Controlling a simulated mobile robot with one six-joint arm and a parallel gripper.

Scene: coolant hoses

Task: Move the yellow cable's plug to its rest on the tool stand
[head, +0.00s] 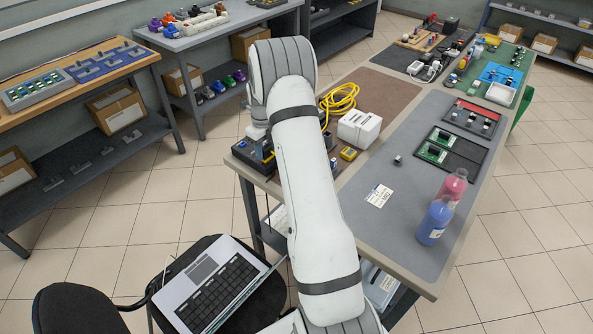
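A yellow cable (340,98) lies in loose coils on the brown mat of the long workbench, just right of my arm. Part of it passes behind my white arm, and I cannot make out its plug for certain. A dark stand-like block (252,152) with blue and yellow parts sits at the near left corner of the bench, partly covered by my arm; I cannot tell whether it is the tool stand. My gripper is not visible; my arm bends at the top and its end is hidden behind the forearm.
A white box (359,129) and a small yellow-black item (348,154) stand right of the arm. Pink (453,187) and blue (435,222) bottles stand near the bench's right edge. The grey mat (385,230) is mostly free. A laptop (210,285) rests on a chair.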

